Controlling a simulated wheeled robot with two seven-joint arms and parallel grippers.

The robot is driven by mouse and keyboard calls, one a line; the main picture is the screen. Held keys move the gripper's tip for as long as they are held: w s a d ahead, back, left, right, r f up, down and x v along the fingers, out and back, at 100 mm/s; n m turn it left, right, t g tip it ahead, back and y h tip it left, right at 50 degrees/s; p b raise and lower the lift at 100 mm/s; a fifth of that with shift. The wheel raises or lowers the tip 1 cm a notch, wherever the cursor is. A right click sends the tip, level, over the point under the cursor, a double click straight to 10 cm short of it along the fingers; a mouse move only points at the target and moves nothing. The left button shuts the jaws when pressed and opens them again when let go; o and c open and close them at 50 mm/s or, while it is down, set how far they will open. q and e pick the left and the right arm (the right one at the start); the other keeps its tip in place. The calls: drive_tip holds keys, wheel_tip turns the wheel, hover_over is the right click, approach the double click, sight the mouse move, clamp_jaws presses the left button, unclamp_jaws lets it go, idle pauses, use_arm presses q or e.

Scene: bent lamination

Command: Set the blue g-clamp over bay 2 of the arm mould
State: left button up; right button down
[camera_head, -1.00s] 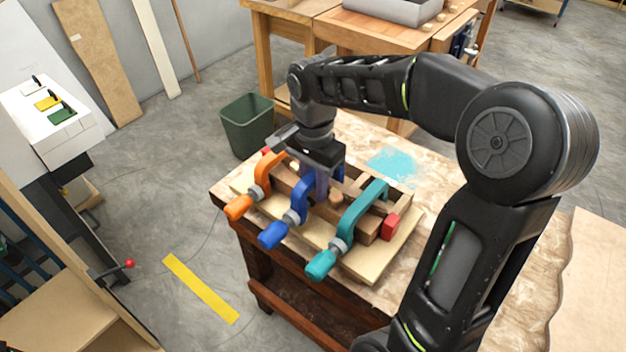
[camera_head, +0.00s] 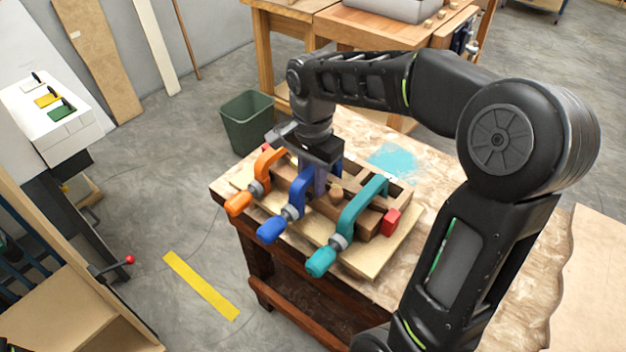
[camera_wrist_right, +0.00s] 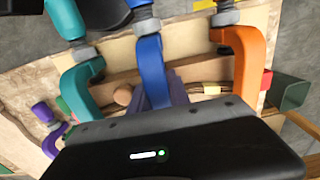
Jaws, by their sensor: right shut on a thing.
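The blue g-clamp (camera_head: 297,199) sits across the middle of the wooden arm mould (camera_head: 357,221), between the orange clamp (camera_head: 268,168) and the teal clamp (camera_head: 360,209). Its blue handle points to the front left. My right gripper (camera_head: 318,178) comes down from above at the blue clamp's frame and is shut on it; its fingertips are partly hidden. In the right wrist view the blue clamp (camera_wrist_right: 152,70) runs up from behind my gripper's dark body, with the teal and orange clamps on either side. Which bay it spans cannot be read. My left gripper is not in view.
A red block (camera_head: 391,222) is at the mould's right end. A blue patch (camera_head: 392,160) marks the bench top (camera_head: 440,190) behind it. A green bin (camera_head: 247,120) stands on the floor beyond the bench. In the right wrist view a purple clamp (camera_wrist_right: 52,140) lies at the left.

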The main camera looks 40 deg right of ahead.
drive_tip(key=shift+s+f, duration=0.1)
drive_tip(key=shift+f, duration=0.25)
drive_tip(key=c, duration=1.1)
unclamp_jaws()
drive_tip(key=shift+c, duration=0.2)
drive_tip(key=shift+f, duration=0.1)
drive_tip(key=r, duration=0.8)
drive_tip(key=shift+w+r, duration=0.25)
drive_tip(key=shift+r, duration=0.1)
drive_tip(key=shift+r, duration=0.1)
drive_tip(key=shift+a+r+p, duration=0.1)
drive_tip(key=shift+r+p, duration=2.55)
drive_tip(key=shift+r, duration=0.3)
